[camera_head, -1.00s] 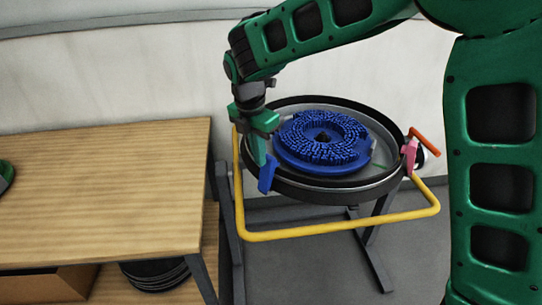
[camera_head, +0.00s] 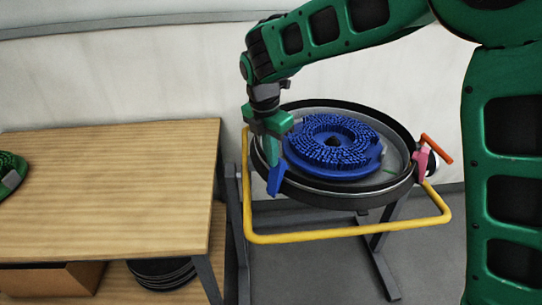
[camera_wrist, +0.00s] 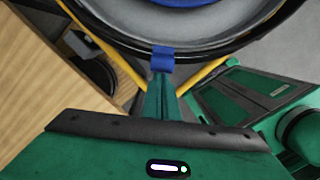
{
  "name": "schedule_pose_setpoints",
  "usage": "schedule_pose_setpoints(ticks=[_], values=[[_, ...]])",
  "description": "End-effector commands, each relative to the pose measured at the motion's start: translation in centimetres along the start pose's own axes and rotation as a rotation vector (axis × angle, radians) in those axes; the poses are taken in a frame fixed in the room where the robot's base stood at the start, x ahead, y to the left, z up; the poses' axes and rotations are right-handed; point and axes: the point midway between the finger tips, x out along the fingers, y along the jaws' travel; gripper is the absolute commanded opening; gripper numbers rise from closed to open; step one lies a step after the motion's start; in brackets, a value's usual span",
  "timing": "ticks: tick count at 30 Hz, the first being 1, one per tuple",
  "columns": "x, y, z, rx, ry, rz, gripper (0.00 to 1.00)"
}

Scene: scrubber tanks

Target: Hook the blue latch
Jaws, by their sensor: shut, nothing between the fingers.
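The blue latch (camera_head: 275,181) hangs on the left front rim of the round black tank (camera_head: 330,196). In the wrist view the latch (camera_wrist: 162,58) lies at the tank's rim, straight ahead of the fingers. My gripper (camera_head: 271,158) is shut and empty, pointing down at the tank's left side. Its fingertips (camera_wrist: 162,76) are right at the latch and seem to touch it. I cannot tell whether the latch is caught on the rim.
A blue round brush (camera_head: 333,144) lies in the tank. A pink latch (camera_head: 421,160) with a red-orange lever (camera_head: 437,149) sits on the right rim. A yellow bar (camera_head: 345,233) runs around the front. A wooden table (camera_head: 110,190) stands at left.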

Motion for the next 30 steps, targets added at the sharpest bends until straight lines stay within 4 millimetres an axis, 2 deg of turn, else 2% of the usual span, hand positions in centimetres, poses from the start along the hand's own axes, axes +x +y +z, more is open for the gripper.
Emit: schedule_pose_setpoints(ticks=[2,8,12,19,26,29,30], values=[[-0.1,-0.1,0.2,0.016,-0.005,-0.003,0.0],[-1.3,0.3,-2.5,0.008,-0.001,-0.002,0.0],[-4.6,0.4,-1.9,0.009,0.0,0.002,0.0],[-8.8,0.4,-1.5,0.005,0.002,0.001,0.0],[-10.8,0.3,-1.2,0.007,0.002,-0.002,0.0],[-11.0,-0.5,-0.2,0.053,0.003,-0.005,0.0],[-11.0,-1.3,0.7,0.096,0.003,-0.007,0.0]])
